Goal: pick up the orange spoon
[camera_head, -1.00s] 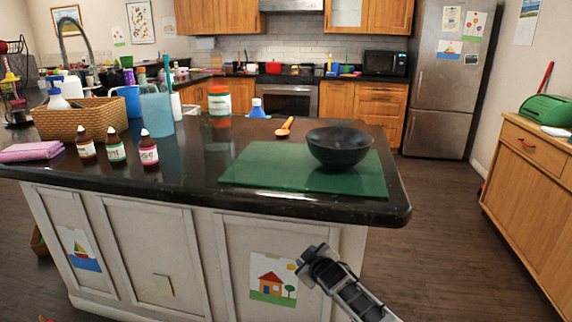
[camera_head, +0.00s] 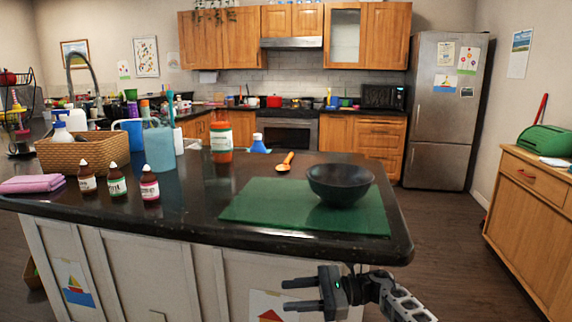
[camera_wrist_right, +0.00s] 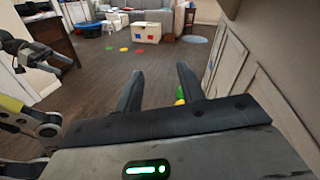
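The orange spoon (camera_head: 286,163) lies on the dark countertop, behind the green cutting board (camera_head: 250,206) and left of the dark bowl (camera_head: 340,183). My right gripper (camera_head: 284,294) is in front of the island, below the counter edge, with its fingers pointing left. It is well apart from the spoon. Its two fingers are spread with nothing between them, and the right wrist view also shows the fingers (camera_wrist_right: 160,85) apart. The spoon does not show in the right wrist view. My left gripper is not in the head view; an arm part shows at the left of the wrist view.
Left on the counter are small bottles (camera_head: 116,180), a wicker basket (camera_head: 85,152), a blue pitcher (camera_head: 159,149) and a pink cloth (camera_head: 32,184).

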